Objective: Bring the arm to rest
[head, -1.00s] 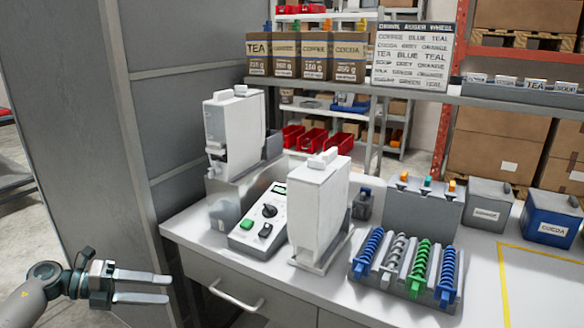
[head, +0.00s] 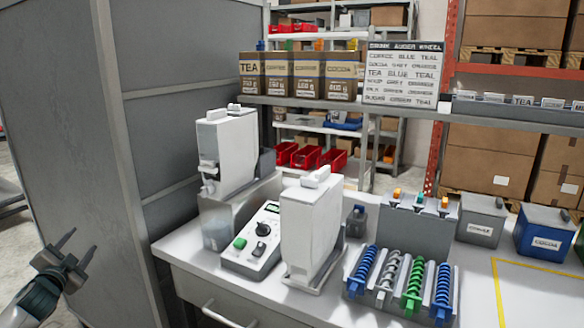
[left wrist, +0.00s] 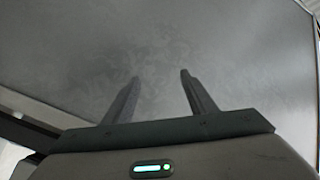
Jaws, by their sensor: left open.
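My left gripper (head: 78,246) is at the lower left of the head view, in front of the grey cabinet side and to the left of the counter. Its two fingers stand apart and point up, with nothing between them. In the left wrist view the fingers (left wrist: 158,90) are spread and empty, facing a plain grey surface. My right gripper does not show in either view.
A counter (head: 350,308) holds two white dispensers (head: 227,150) (head: 310,225), a control box (head: 254,240) and a rack of coloured augers (head: 400,285). A tall grey cabinet (head: 70,120) stands close to my left gripper. Bins labelled COFFEE (head: 481,220) and COCOA (head: 545,232) stand at right.

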